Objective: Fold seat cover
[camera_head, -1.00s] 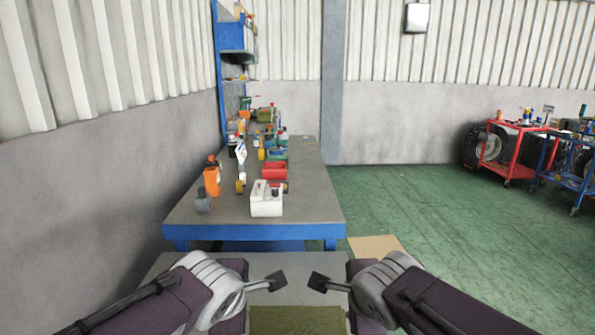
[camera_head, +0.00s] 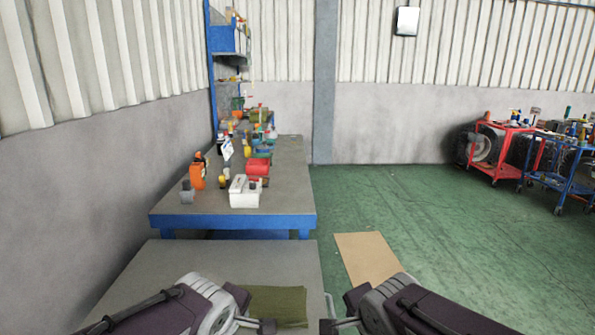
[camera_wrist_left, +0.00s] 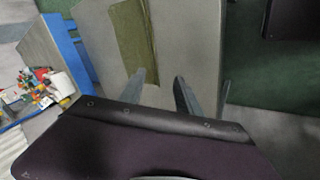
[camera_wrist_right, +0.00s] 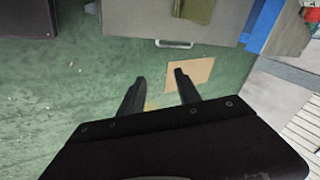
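The seat cover looks to be the olive-green cloth (camera_head: 278,305) lying flat on the grey near table (camera_head: 180,265), partly hidden by my left arm. The cloth also shows in the left wrist view (camera_wrist_left: 130,38) and at the top of the right wrist view (camera_wrist_right: 196,10). My left gripper (camera_head: 268,326) is near the cloth's lower edge; in the left wrist view (camera_wrist_left: 160,78) its fingers are apart with nothing between them. My right gripper (camera_head: 328,325) is at the table's right edge; in the right wrist view (camera_wrist_right: 160,76) its fingers are apart and empty over the floor.
A blue-edged workbench (camera_head: 235,221) with bottles, a white container (camera_head: 244,192) and a red box (camera_head: 258,167) stands beyond the near table. A tan flat sheet (camera_head: 366,258) lies on the green floor. Red and blue carts (camera_head: 503,150) stand far right.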

